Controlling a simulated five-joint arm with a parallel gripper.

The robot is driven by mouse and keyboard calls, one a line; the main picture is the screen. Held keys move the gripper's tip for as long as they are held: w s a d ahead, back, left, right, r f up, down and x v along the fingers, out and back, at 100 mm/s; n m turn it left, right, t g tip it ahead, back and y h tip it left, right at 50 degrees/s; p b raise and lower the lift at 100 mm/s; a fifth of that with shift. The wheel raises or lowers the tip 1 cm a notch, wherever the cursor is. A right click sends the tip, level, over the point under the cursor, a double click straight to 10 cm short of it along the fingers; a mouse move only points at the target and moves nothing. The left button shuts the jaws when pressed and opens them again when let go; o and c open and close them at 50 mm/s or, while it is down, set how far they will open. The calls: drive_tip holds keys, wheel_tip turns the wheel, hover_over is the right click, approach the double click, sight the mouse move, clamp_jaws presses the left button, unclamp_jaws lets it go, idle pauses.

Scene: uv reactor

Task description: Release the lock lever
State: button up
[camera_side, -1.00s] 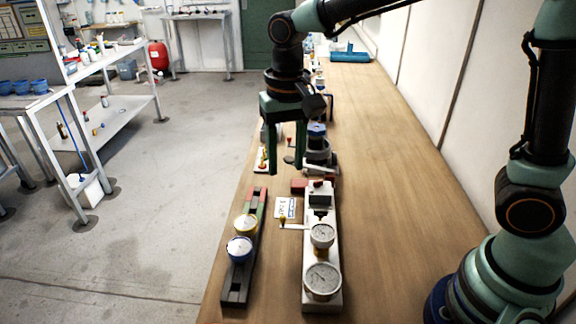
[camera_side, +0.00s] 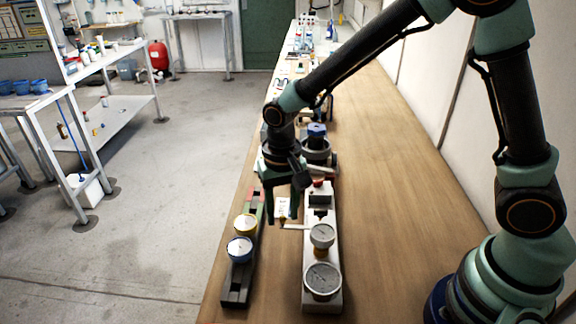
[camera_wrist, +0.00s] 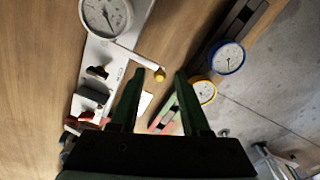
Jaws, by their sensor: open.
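A white lever (camera_wrist: 140,60) with a yellow knob (camera_wrist: 159,75) sticks out sideways from the white gauge panel (camera_wrist: 92,72). In the side view the lever (camera_side: 297,226) points left from the panel (camera_side: 309,270). My gripper (camera_side: 282,218) is open above the knob end. In the wrist view the knob shows between the tips of my gripper (camera_wrist: 160,74), in line with the gap. Nothing is gripped, and I cannot tell whether the fingers are at the knob's height. The fingers partly cover the knob area in the side view.
A dark rail with a blue-rimmed gauge (camera_side: 239,249) and a yellow-rimmed gauge (camera_side: 245,224) lies left of the panel. A white label card (camera_side: 283,207) lies between them. A blue-capped device (camera_side: 317,145) stands behind. The bench right of the panel is clear.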

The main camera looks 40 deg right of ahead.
drive_tip(key=shift+f, duration=0.2)
drive_tip(key=shift+c, duration=0.4)
clamp_jaws()
idle(1.0)
